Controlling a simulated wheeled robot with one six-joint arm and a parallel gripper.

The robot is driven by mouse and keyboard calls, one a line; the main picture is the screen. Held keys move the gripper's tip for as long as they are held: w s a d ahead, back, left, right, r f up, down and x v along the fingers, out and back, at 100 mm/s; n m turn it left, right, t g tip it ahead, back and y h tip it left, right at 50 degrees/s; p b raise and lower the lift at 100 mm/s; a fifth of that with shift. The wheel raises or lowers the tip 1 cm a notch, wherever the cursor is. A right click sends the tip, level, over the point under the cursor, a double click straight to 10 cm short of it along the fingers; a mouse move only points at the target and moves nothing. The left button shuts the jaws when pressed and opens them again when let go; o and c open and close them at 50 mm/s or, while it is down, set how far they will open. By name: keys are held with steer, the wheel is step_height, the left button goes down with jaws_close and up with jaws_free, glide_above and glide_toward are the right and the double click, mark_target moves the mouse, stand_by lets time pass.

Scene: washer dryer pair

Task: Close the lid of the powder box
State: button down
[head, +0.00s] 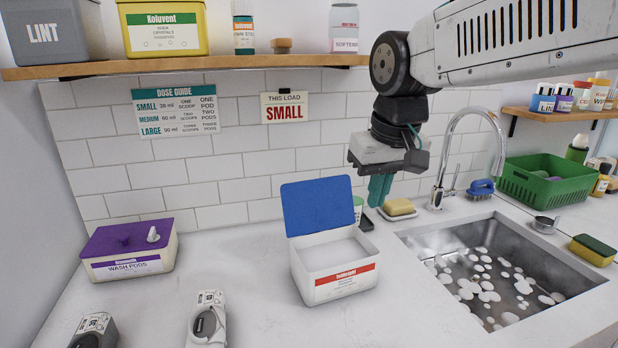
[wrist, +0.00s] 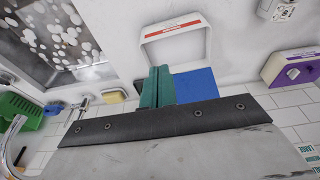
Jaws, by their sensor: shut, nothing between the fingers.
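The powder box (head: 338,268) is white with a red label and stands on the counter left of the sink. Its blue lid (head: 318,206) is open, standing up at the back of the box, and white powder shows inside. In the wrist view the box (wrist: 203,50) appears with its blue lid (wrist: 196,86) partly behind my fingers. My gripper (head: 379,190) has teal fingers pressed together with nothing between them. It hangs above the counter, to the right of the raised lid in the head view. The wrist view shows the fingers (wrist: 157,88) beside the lid; I cannot tell whether they touch it.
A sink (head: 490,280) with suds lies to the right, with a tap (head: 450,160) behind it. A purple-lidded wash pods box (head: 130,248) stands left. A shelf (head: 190,66) runs above.

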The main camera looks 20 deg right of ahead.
steer(key=w+a+r, duration=0.1)
steer(key=w+r, duration=0.1)
steer(key=w, duration=0.8)
steer(key=t, duration=0.1)
glide_above(317, 204)
steer(key=w, duration=0.5)
step_height(317, 204, down, 8)
steer(key=shift+d+f, duration=0.2)
steer(key=shift+d, duration=0.05)
steer(key=shift+s+t, duration=0.1)
steer(key=shift+t, duration=0.2)
